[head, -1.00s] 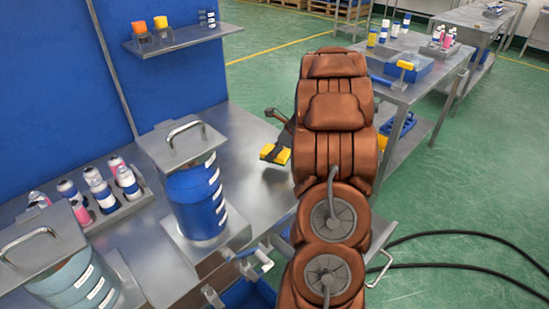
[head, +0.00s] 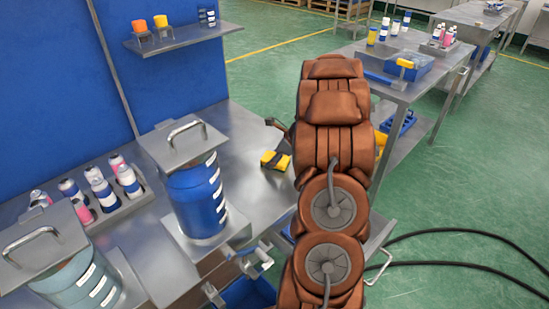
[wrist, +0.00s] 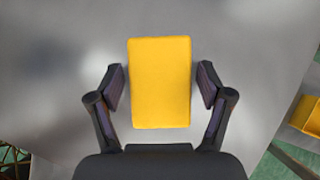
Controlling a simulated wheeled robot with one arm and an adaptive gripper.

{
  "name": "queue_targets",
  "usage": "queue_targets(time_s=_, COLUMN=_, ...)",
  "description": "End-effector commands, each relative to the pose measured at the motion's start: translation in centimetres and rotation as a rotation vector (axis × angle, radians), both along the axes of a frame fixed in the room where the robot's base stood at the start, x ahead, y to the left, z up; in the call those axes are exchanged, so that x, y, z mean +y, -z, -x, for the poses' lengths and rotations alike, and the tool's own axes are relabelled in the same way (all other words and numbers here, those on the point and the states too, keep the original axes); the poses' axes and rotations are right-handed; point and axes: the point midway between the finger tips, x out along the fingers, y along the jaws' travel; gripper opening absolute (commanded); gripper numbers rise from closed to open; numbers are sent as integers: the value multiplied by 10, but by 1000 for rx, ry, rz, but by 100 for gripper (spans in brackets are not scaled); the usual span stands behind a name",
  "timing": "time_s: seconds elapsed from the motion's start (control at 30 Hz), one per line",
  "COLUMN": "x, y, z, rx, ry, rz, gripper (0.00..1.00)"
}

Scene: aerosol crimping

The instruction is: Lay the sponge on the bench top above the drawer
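The yellow sponge (head: 283,163) appears to lie flat on the grey metal bench top (head: 246,143), to the right of the blue canister. A dark finger of my gripper crosses it in the head view. In the wrist view the sponge (wrist: 160,83) sits between the two fingers of my gripper (wrist: 162,85), with a narrow gap on each side. My gripper is open around it. My arm hides the bench beyond it. A blue drawer (head: 250,294) shows below the bench's front edge, partly cut off by the frame.
A blue lidded canister (head: 196,200) and a pale-blue one (head: 85,285) stand on the bench, with a tray of cans (head: 128,208) behind. A valve (head: 250,257) juts from the front edge. A shelf (head: 183,40) hangs above. Bare bench lies left of the sponge.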

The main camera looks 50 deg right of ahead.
Motion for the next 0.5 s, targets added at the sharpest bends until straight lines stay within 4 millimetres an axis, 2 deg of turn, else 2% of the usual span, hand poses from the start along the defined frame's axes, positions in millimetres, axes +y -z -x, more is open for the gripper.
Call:
queue_targets(time_s=0.37, x=0, y=-1, z=0, rx=0, ry=1, rz=1, gripper=86)
queue_targets(time_s=0.5, x=-3, y=-9, z=4, rx=-1, ry=3, rz=3, gripper=86)
